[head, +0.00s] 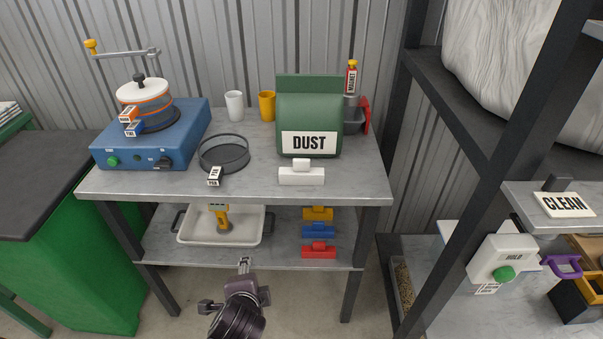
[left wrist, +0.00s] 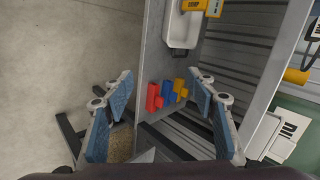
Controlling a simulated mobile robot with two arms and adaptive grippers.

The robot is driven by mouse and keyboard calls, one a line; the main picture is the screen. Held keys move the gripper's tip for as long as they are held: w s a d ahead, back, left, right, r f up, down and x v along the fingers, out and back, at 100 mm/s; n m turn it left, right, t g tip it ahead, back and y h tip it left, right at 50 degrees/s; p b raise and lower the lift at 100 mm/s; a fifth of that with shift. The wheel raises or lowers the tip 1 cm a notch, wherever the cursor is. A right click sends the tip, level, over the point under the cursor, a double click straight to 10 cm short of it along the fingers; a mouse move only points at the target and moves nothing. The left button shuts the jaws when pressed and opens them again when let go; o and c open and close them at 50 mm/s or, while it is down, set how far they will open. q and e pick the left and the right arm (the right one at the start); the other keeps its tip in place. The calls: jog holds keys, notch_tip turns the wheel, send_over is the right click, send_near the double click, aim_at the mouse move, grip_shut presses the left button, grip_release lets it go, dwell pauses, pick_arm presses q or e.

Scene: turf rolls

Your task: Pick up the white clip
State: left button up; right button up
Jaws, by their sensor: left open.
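The white clip (head: 301,176) lies on the grey table top (head: 258,184), near its front edge. It is directly in front of the green bag (head: 310,113) labelled DUST. My left gripper (head: 243,280) is in front of the table, lower and to the left of the clip, and well apart from it. In the left wrist view my left gripper (left wrist: 160,82) is open, with nothing between its blue-padded fingers. My right gripper does not show.
A dark round sieve (head: 224,154) and a small labelled block (head: 214,176) are left of the clip. Yellow (head: 318,213), blue (head: 318,231) and red (head: 318,250) clips lie on the lower shelf. A dark rack post (head: 440,190) stands to the right.

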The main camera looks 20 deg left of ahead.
pick_arm(q)
jog(key=w+d+r+m+t+y, duration=0.15)
jog(key=w+r+m+t, duration=0.35)
jog(key=w+r+m, duration=0.5)
jog(key=m+t, duration=0.4)
jog(key=m, duration=0.7)
send_near(301, 167)
jog(key=x, duration=1)
jog(key=shift+w, duration=0.4)
jog(key=shift+c, duration=0.3)
jog(key=c, duration=1.2)
jog(key=shift+r, duration=0.1)
